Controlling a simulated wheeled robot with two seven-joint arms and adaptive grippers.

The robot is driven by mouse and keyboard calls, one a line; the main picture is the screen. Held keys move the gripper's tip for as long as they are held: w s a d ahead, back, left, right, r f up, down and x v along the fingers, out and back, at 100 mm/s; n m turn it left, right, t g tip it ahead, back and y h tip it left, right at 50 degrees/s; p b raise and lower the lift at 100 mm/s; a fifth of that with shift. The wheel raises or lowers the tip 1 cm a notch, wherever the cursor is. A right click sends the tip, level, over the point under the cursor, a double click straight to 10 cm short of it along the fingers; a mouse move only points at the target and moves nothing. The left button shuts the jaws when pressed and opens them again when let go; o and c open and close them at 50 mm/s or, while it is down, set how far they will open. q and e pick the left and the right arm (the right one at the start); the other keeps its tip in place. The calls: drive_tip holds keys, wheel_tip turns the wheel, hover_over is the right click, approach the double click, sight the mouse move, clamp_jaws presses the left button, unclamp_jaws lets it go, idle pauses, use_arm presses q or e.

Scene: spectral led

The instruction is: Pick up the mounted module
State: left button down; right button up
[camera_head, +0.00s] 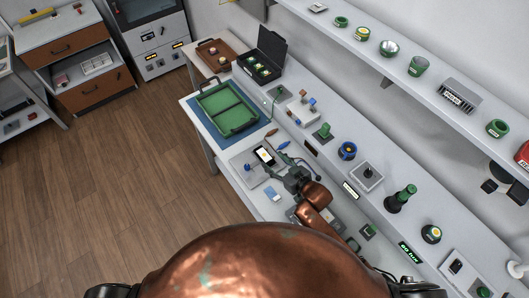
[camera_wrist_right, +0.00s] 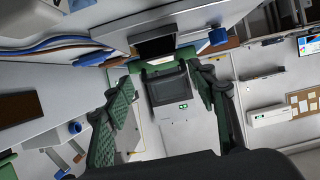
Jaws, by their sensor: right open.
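In the head view, what looks like the mounted module (camera_head: 264,155) is a small dark block with a bright face on the white bench. My right gripper (camera_head: 276,159) is open just beside it, reaching in from the lower right. I cannot tell whether a finger touches the block. In the right wrist view, the two green-padded fingers of my right gripper (camera_wrist_right: 162,80) are spread wide with nothing held. A dark block (camera_wrist_right: 154,47) shows just beyond the fingertips; it may be the module. My left gripper is not in view.
A green tray (camera_head: 231,123) lies on a blue mat (camera_head: 195,120) farther along the bench. An open black case (camera_head: 272,44) and a brown tray (camera_head: 205,46) stand beyond it. Small parts line the bench's wall side. A shelf (camera_head: 436,78) runs above.

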sight(265, 156)
drive_tip(key=x, duration=0.6)
drive_tip(key=shift+s+a+f, duration=0.15)
drive_tip(key=shift+s+f, duration=0.05)
drive_tip(key=shift+s, duration=0.05)
drive_tip(key=shift+c, duration=0.2)
drive_tip(key=c, duration=1.3)
drive_tip(key=shift+c, duration=0.2)
drive_tip(key=shift+r, duration=0.15)
